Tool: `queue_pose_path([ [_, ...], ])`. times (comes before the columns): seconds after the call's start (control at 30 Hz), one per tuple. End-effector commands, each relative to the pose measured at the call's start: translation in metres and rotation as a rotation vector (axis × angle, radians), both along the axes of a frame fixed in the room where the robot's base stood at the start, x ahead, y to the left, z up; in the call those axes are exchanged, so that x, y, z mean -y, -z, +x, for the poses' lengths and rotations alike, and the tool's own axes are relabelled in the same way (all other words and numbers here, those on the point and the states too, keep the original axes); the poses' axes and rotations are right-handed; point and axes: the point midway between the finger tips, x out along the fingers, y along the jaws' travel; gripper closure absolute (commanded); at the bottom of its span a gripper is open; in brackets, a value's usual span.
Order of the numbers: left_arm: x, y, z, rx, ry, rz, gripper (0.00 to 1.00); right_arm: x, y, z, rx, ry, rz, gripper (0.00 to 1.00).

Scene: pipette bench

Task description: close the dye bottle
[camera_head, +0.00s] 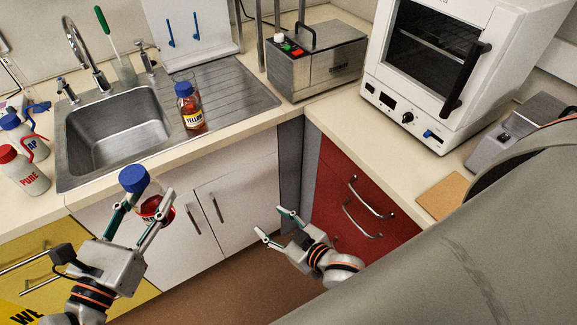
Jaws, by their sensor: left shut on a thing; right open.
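A glass bottle with a blue cap (134,178) and red liquid (152,207) is held in the air in front of the sink counter. My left gripper (146,203) is shut on this bottle, with one finger on each side of it. The bottle is tilted, and the fingers hide part of it. The blue cap is at the bottle's top; I cannot tell how tightly it sits. My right gripper (274,223) is open and empty, lower and to the right, in front of the white cabinet doors.
Wash bottles (26,172) stand at the left. A metal bath (318,65) and a white oven (430,75) stand behind. The counter's front strip is clear.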

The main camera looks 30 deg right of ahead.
Motion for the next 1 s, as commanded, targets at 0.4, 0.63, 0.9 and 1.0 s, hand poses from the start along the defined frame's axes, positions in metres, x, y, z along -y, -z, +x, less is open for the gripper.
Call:
queue_pose_path([
  [0.4, 0.000, -0.001, 0.000, 0.002, 0.000, -0.001, 1.00, 0.045, 0.080, -0.099, -0.267, 0.048, -0.072, 0.49],
  [0.63, 0.000, -0.001, 0.000, 0.002, 0.000, -0.001, 1.00, 0.046, 0.080, -0.100, -0.268, 0.048, -0.074, 0.49],
  [0.9, 0.000, -0.002, 0.000, 0.004, 0.001, -0.002, 1.00, 0.046, 0.080, -0.099, -0.267, 0.048, -0.074, 0.49],
  [1.0, -0.002, -0.002, 0.000, 0.003, -0.010, -0.003, 1.00, 0.045, 0.080, -0.099, -0.267, 0.048, -0.074, 0.49],
])
